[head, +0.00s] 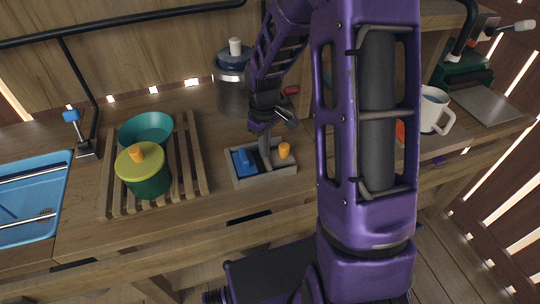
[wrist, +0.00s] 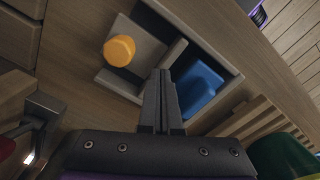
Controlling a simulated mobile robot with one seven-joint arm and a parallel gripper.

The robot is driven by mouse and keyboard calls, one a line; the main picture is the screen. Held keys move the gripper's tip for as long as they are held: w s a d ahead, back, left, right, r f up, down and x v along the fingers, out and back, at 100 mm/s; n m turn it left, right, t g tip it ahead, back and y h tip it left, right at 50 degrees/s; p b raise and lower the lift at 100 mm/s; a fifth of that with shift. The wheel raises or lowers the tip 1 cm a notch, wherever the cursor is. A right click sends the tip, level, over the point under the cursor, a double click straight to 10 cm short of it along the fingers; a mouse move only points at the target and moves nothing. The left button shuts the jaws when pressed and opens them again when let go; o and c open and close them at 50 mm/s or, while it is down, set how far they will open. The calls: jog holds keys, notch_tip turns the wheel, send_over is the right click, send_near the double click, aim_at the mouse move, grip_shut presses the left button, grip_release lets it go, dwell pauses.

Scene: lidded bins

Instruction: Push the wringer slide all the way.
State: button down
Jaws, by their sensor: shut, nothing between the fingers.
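The wringer is a grey tray (head: 262,180) on the wooden counter. Its slide, a grey plate with an orange knob (head: 284,150), is at the tray's right side. A blue block (head: 243,161) sits at the left side. In the wrist view the slide's knob (wrist: 119,50) is left of my fingertips and the blue block (wrist: 200,88) is right of them. My gripper (head: 265,158) points down over the tray, between the knob and the block; it is shut and empty in the wrist view (wrist: 160,75). I cannot tell whether the fingers touch the slide.
Left of the tray, a wooden rack (head: 194,165) holds a teal bowl (head: 146,129) and a green pot with a yellow lid (head: 142,164). A blue sink (head: 30,200) is far left. A metal canister (head: 231,92) stands behind the tray; a white mug (head: 432,112) is right.

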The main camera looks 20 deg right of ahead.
aim_at(281, 148)
jog(key=shift+s+d+f+p, duration=0.15)
jog(key=shift+d+p, duration=0.1)
jog(key=shift+d, duration=1)
jog(key=shift+s+d+f+p, duration=0.1)
jog(key=shift+d+f+p, duration=0.1)
jog(key=shift+d, duration=1)
jog(key=shift+a, duration=0.15)
jog(key=shift+a+r, duration=0.1)
jog(key=shift+a, duration=0.6)
jog(key=r+p, duration=0.2)
jog(key=r, duration=0.1)
jog(key=r+p, duration=0.2)
jog(key=shift+w+r, duration=0.2)
jog(key=shift+w, duration=0.05)
jog(key=shift+r, duration=0.95)
